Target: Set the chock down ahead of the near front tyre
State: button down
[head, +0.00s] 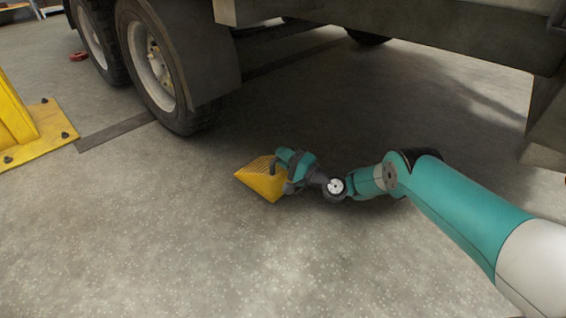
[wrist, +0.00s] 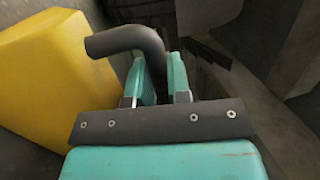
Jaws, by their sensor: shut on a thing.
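The yellow chock (head: 262,183), a ridged wedge, is low near the concrete floor in the head view. I cannot tell for sure if it touches the floor. It is to the right of and nearer than the near tyre (head: 172,112), with a gap of floor between them. My gripper (head: 286,168) is at its right side. In the wrist view, the chock (wrist: 50,85) fills the left, and its dark bent handle (wrist: 125,38) runs down between the fingers of my gripper (wrist: 160,78), which is shut on it. The tyre is not clear in the wrist view.
A dark mudflap (head: 207,50) hangs beside the near tyre, under the trailer frame (head: 420,35). A second tyre (head: 97,42) stands behind it. A yellow post base (head: 40,133) is bolted at the left. A red object (head: 78,57) lies beyond. The floor in front is clear.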

jog(key=c, duration=1.1)
grip_release()
jog(key=shift+s+d+p, duration=0.3)
jog(key=shift+d+p, duration=0.15)
jog(key=shift+p, duration=0.15)
jog(key=shift+p+v, duration=5.45)
jog(key=shift+v, duration=0.05)
